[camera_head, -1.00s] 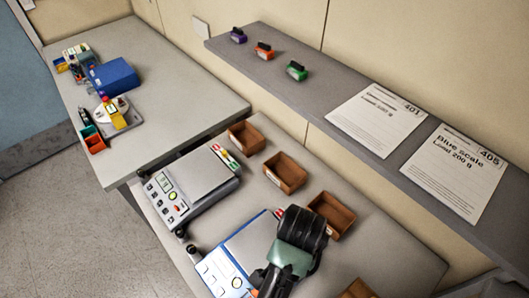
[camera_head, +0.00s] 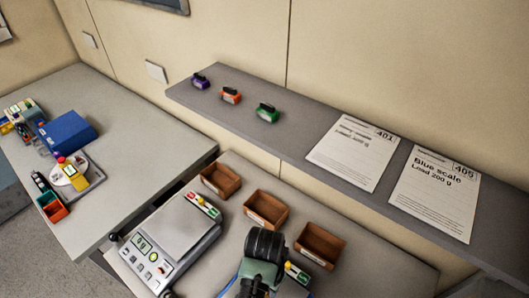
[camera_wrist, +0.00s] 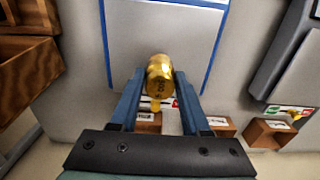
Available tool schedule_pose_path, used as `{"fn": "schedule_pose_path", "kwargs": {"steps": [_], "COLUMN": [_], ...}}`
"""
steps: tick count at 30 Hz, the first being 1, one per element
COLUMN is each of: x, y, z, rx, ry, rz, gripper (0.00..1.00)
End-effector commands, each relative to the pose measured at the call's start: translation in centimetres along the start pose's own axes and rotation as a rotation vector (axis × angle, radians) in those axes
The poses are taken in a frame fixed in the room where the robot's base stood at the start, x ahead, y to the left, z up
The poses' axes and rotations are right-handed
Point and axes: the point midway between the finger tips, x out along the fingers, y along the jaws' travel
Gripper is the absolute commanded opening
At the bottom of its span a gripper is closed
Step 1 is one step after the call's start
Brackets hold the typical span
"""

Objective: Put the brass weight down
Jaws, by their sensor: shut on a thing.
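The brass weight (camera_wrist: 160,78) is a short golden cylinder with a marking on its end that I cannot read surely. In the wrist view my gripper (camera_wrist: 154,82) is shut on it, one blue finger on each side. Beneath or behind it is the grey pan of the blue-edged scale (camera_wrist: 140,35). I cannot tell whether the weight touches the pan. In the head view my gripper reaches the bottom edge, its fingertips and the weight are not visible, and most of the blue scale is out of frame.
A grey scale (camera_head: 172,232) stands to the left. Wooden bins (camera_head: 220,181), (camera_head: 265,210) and (camera_head: 320,246) line the back of the bench. The shelf (camera_head: 300,140) above holds purple, orange and green items and two printed sheets, one reading "Blue scale Load 200 g" (camera_head: 433,190).

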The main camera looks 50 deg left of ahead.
Motion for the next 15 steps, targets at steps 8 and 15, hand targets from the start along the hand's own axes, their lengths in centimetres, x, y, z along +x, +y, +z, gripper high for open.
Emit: {"fn": "schedule_pose_path", "kwargs": {"steps": [8,15], "x": [3.2,3.4], "y": [0.0,0.0], "z": [0.1,0.0], "rx": [0.000,0.001], "ry": [-0.001,0.002], "rz": [0.000,-0.001], "gripper": [0.00,0.00]}}
